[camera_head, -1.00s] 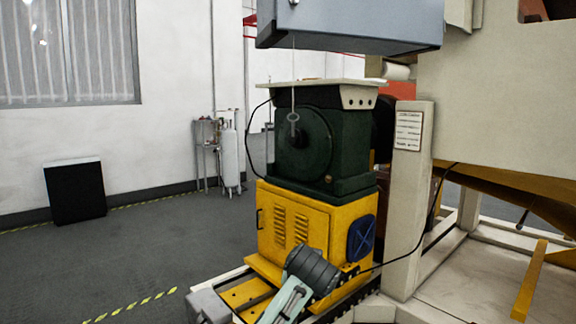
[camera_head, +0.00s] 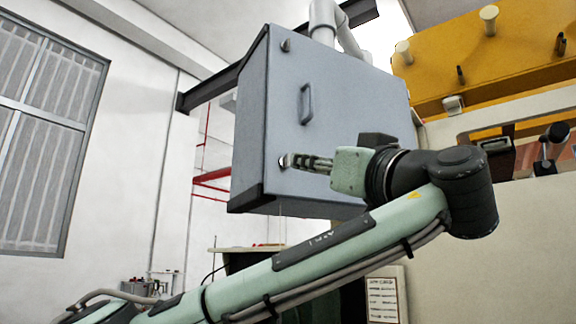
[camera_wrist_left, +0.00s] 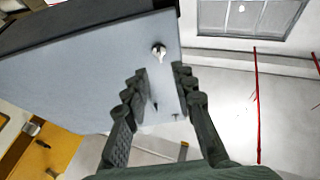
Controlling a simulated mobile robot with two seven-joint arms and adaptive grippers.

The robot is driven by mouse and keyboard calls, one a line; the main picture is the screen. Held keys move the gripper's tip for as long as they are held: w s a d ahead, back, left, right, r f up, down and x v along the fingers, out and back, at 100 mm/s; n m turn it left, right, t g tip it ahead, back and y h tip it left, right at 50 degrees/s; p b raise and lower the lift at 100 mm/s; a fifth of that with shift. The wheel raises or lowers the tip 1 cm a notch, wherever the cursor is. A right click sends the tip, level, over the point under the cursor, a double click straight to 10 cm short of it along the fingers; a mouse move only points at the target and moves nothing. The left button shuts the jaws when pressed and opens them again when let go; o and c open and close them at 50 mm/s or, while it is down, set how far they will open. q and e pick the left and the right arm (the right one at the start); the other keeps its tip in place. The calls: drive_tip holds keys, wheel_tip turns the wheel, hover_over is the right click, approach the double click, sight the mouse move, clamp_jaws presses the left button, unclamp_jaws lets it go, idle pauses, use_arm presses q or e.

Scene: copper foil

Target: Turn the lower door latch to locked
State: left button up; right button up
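The grey-blue cabinet (camera_head: 345,95) hangs above, its door facing me. A small upper latch (camera_head: 285,45) sits near the door's top left corner. The lower latch (camera_head: 284,160) is near its lower left corner, partly covered by the fingertips of my left gripper (camera_head: 292,161). In the left wrist view a metal latch (camera_wrist_left: 158,50) shows just beyond and between the two separated fingertips of the left gripper (camera_wrist_left: 158,72). The fingers look open with nothing held. The latch's exact turn and any contact are unclear. My right gripper is in neither view.
A door handle (camera_head: 306,103) stands out between the two latches. A yellow panel with pegs (camera_head: 480,60) is at the right. A red pipe frame (camera_head: 212,175) and a wall are left of the cabinet, with open room between.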

sight(289, 160)
use_arm(q)
drive_tip(key=p+x, duration=0.1)
drive_tip(key=x, duration=0.4)
drive_tip(key=shift+w+a+r, duration=0.15)
drive_tip(key=shift+w+a+r+p, duration=0.15)
drive_tip(key=shift+w+a+p, duration=0.15)
drive_tip(key=shift+w, duration=0.25)
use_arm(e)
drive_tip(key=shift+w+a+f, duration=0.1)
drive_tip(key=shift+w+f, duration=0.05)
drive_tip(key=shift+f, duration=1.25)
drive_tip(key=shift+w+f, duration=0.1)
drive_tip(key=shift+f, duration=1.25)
use_arm(q)
clamp_jaws()
